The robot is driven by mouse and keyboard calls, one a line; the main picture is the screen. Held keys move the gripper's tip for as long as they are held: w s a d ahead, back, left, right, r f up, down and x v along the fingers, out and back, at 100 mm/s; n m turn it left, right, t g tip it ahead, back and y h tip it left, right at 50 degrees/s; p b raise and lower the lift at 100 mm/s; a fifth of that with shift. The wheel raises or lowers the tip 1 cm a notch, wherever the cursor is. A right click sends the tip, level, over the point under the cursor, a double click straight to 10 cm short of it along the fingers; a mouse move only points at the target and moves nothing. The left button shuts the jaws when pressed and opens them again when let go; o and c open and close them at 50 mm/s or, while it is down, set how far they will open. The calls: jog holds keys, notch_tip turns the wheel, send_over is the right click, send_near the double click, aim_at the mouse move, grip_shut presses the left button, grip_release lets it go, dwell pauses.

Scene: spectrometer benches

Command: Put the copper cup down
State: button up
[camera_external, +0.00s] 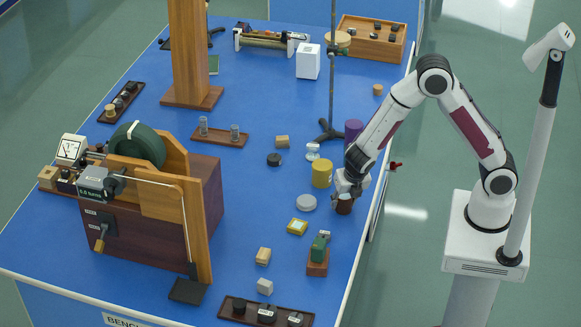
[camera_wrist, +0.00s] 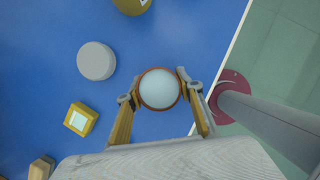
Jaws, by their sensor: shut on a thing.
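The copper cup (camera_external: 344,206) is a small reddish-brown vessel near the right edge of the blue bench. In the wrist view the cup (camera_wrist: 141,76) shows from above as a copper rim around a pale round inside. My gripper (camera_wrist: 160,92) is shut on it, one finger on each side. In the external view my gripper (camera_external: 350,186) points down over the cup and hides its upper part. The cup is at or just above the bench top; I cannot tell whether it touches.
A grey disc (camera_external: 306,202), a yellow cylinder (camera_external: 321,173) and a yellow box (camera_external: 297,226) stand to the left. A purple cylinder (camera_external: 353,131) is behind. A green-topped block (camera_external: 318,254) is in front. The bench edge (camera_wrist: 222,72) is close on the right.

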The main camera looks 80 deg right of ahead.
notch_tip(320, 180, up, 18)
jog(key=shift+f, duration=0.15)
dwell(0.6)
jog(key=shift+a+f, duration=0.1)
dwell(0.5)
jog(key=w+a+f+n, duration=0.2)
jog(key=w+a+f, duration=0.7)
jog(key=w, duration=0.5)
jog(key=w+a+r+n+t+y, duration=0.1)
jog(key=w+a+n+y, duration=0.1)
jog(key=w+a+n, duration=0.5)
jog(key=w+a, duration=0.2)
jog(key=w, duration=0.3)
jog(key=shift+r+t+y, duration=0.25)
jog(key=shift+t+y, duration=0.15)
